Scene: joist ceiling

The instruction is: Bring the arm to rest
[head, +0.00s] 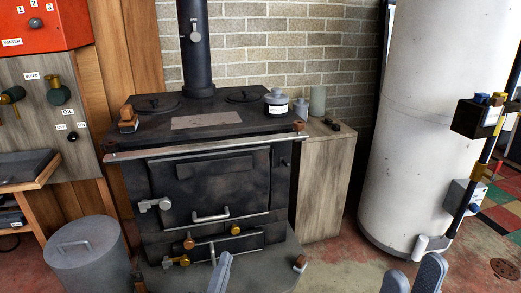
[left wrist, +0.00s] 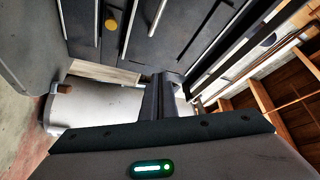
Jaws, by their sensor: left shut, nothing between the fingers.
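My left gripper (head: 222,268) shows at the bottom of the head view, in front of the black stove (head: 212,183). Its fingers are together with nothing between them. In the left wrist view the left gripper (left wrist: 161,97) is also shut and empty, with the dark stove front at the top of that picture. My right gripper (head: 414,272) shows at the bottom right of the head view. Its two fingertips stand apart with nothing between them. Most of both arms is out of the head view.
A grey lidded bin (head: 88,262) stands left of the stove. A wooden cabinet (head: 325,190) is right of it, then a white tank (head: 420,120) with pipe fittings. A small pot (head: 277,102) sits on the stove top.

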